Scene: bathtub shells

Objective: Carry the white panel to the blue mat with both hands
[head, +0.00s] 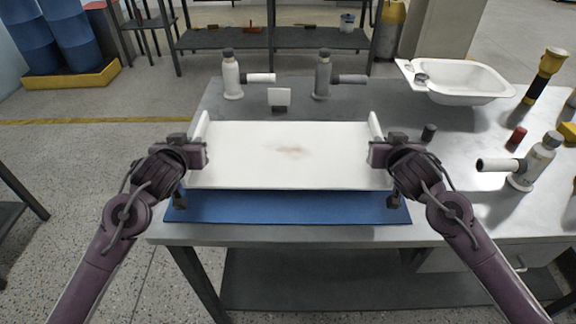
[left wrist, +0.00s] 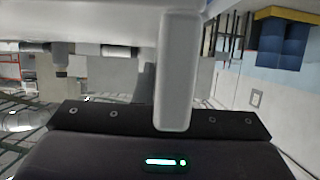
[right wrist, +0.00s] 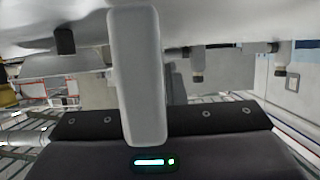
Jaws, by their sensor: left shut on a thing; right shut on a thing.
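The white panel (head: 290,155) is a wide flat board with a raised white edge at each short side and a faint brown smudge in its middle. It lies over the blue mat (head: 288,207), whose front strip shows below the panel's front edge. I cannot tell whether the panel touches the mat. My left gripper (head: 200,152) is shut on the panel's left edge, and that white edge also fills the middle of the left wrist view (left wrist: 178,75). My right gripper (head: 378,152) is shut on its right edge, which shows in the right wrist view (right wrist: 137,75). The panel hides the mat's rear.
Behind the panel stand two spray-type bottles (head: 232,75) (head: 323,75) and a small white block (head: 279,98). To the right are a white bathtub shell (head: 465,82), a dark cap (head: 429,132), a red cylinder (head: 517,137), another bottle (head: 535,160) and a flashlight (head: 546,72).

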